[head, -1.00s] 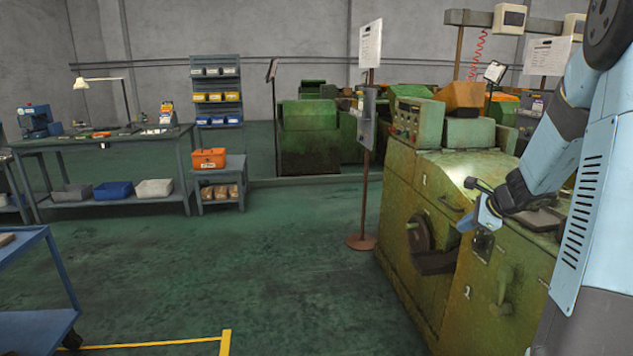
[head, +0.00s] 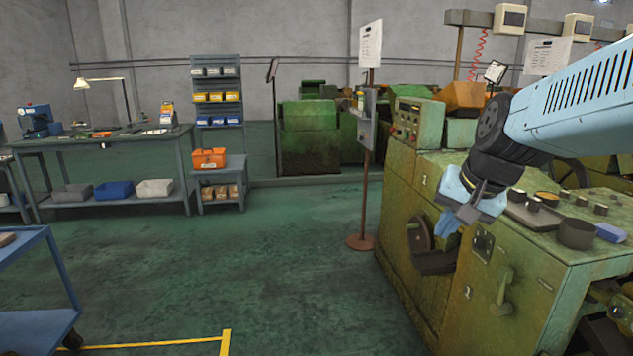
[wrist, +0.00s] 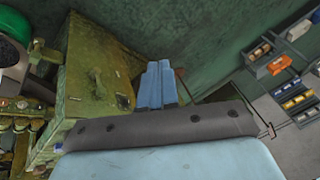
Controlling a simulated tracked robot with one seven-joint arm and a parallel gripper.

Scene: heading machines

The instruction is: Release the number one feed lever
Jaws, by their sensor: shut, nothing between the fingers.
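The number one machine (head: 395,225) is worn green and stands at the right in the head view, with a figure 1 on its front. A green lever-shaped handle (head: 503,290) sits on the front face beside a lower figure 1; I take it for the feed lever. It also shows at the left in the wrist view (wrist: 97,85). My gripper (head: 449,238) has its blue fingers together, empty, pointing down in front of the machine, above and left of the lever and apart from it. The fingers also show in the wrist view (wrist: 157,70).
A dark handwheel (head: 419,236) and a dark bracket (head: 435,262) project from the machine's front below my gripper. Pots and small parts, with a dark cup (head: 577,233), stand on its top. A sign stand (head: 362,190) is left of it. The floor (head: 270,270) further left is clear.

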